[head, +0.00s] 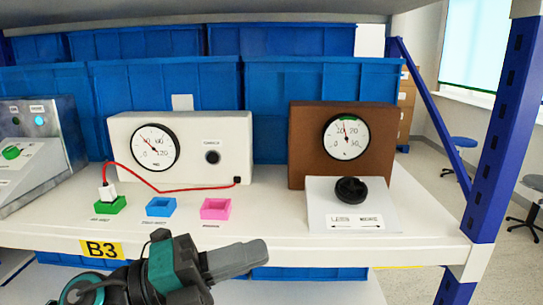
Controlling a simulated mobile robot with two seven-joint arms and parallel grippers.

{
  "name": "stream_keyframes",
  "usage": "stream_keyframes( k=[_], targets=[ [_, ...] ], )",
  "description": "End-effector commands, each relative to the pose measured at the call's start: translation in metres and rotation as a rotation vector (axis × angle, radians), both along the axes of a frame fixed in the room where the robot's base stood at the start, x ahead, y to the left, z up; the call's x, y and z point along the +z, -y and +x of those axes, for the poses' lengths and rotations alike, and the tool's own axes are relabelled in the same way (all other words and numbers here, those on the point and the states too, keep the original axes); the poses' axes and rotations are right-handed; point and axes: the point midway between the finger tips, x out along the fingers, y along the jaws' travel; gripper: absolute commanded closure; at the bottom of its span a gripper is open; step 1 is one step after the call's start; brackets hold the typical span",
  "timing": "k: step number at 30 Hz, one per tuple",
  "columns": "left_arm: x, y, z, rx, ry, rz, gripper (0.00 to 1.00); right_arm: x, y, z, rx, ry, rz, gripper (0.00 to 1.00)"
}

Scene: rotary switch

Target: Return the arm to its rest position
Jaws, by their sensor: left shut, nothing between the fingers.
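My left gripper (250,253) is in front of the shelf's front edge, low in the middle of the head view. Its fingers are shut and empty and point right. It is apart from the black rotary knob (351,190), which sits on a white sloped panel (322,196) to the right. Behind the knob stands a brown box (306,150) with a round dial gauge (347,137); a green band shows at the top of the gauge. The needle points up near that band. My right gripper is not in view.
A white meter box (220,127) stands left, with a red cable (160,190) running to a plug in a green socket (110,207). Blue (161,207) and pink (215,209) sockets sit beside it. Blue crates (270,90) fill the back. A blue post (500,130) stands right.

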Motion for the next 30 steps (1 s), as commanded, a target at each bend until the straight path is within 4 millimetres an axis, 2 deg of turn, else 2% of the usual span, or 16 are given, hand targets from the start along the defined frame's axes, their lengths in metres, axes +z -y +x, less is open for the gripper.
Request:
stream_keyframes(
  k=[1, 5, 8, 9, 11, 13, 15, 18, 21, 24, 30],
  targets=[
    [-0.006, -0.007, 0.007, 0.049, -0.125, -0.135, 1.00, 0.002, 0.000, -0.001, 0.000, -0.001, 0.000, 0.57],
    [-0.040, -0.040, 0.033, 0.232, -0.441, -0.439, 1.00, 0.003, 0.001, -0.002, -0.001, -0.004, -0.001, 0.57],
    [-0.092, -0.071, 0.045, 0.410, -0.706, -0.630, 1.00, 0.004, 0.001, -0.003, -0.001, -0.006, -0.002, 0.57],
    [-0.119, -0.085, 0.046, 0.489, -0.817, -0.695, 1.00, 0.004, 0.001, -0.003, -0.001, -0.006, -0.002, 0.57],
    [-0.162, -0.102, 0.040, 0.607, -0.981, -0.777, 1.00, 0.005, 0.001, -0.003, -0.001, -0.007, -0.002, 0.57],
    [-0.210, -0.118, 0.025, 0.732, -1.157, -0.848, 1.00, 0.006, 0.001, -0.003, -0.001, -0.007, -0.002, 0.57],
    [-0.255, -0.129, 0.004, 0.843, -1.316, -0.899, 1.00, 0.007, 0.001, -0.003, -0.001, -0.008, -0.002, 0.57],
    [-0.304, -0.139, -0.030, 0.969, -1.506, -0.947, 1.00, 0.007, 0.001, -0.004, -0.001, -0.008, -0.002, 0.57],
    [-0.337, -0.143, -0.059, 1.056, -1.642, -0.972, 1.00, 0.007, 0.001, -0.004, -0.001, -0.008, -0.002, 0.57],
    [-0.355, -0.144, -0.078, 1.103, -1.721, -0.986, 1.00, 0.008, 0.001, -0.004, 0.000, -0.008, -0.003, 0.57],
    [-0.362, -0.144, -0.085, 1.122, -1.755, -0.991, 1.00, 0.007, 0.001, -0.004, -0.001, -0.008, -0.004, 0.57]
  ],
)
